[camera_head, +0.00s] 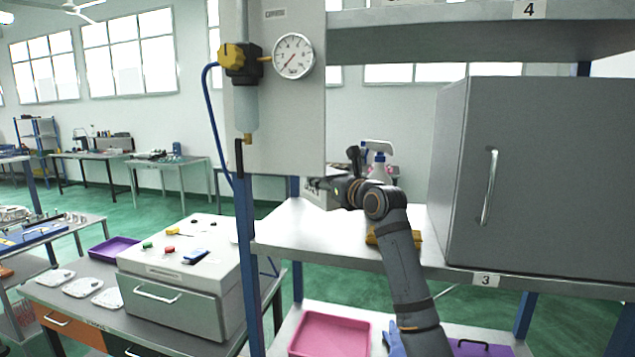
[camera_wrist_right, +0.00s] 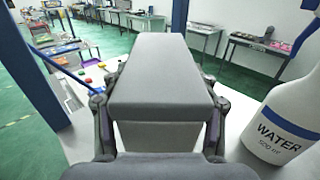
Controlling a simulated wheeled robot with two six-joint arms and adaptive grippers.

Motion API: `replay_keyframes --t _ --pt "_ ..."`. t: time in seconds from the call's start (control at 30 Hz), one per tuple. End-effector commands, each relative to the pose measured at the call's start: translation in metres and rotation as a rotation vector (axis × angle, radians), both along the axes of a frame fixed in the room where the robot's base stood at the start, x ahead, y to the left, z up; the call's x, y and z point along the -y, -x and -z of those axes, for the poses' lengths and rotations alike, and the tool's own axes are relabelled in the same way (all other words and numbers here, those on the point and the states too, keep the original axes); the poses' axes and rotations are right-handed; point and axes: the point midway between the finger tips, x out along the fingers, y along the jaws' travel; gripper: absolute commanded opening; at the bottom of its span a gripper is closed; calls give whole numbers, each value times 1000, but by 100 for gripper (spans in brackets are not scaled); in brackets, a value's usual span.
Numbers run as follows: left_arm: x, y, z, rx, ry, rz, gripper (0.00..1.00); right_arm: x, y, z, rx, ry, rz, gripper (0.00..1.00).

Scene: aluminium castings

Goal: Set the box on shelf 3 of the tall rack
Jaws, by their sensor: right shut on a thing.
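The tall rack's shelf 3 (camera_head: 290,228) is a pale board with a "3" label on its front edge. My right gripper (camera_head: 322,184) is over the left part of this shelf, its arm reaching in from below. It is shut on the box (camera_head: 316,199), which is mostly hidden by the gripper and the panel in the head view. In the right wrist view the grey box (camera_wrist_right: 150,80) fills the space between the fingers (camera_wrist_right: 158,125). I cannot tell whether its underside touches the shelf. My left gripper is not in view.
A spray bottle (camera_head: 378,153) stands behind my right wrist; a water bottle (camera_wrist_right: 284,122) is right of the box in the wrist view. A yellow object (camera_head: 412,240) lies behind my arm. A grey cabinet (camera_head: 550,180) fills the shelf's right. A gauge panel (camera_head: 275,120) hangs at left.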

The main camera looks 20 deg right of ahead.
Motion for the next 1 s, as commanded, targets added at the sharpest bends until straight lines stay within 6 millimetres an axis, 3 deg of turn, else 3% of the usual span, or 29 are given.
replay_keyframes --t 0.17,0.37,0.6,0.97,1.0 --pt "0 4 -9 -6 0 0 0 -10 -17 22 3 -1 -1 13" --pt "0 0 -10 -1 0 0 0 -13 -21 30 2 0 0 13" --pt "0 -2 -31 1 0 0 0 -15 -26 62 2 1 3 13" --pt "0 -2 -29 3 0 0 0 -15 -26 69 3 0 2 13" --pt "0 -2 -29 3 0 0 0 -15 -26 71 0 0 2 61"
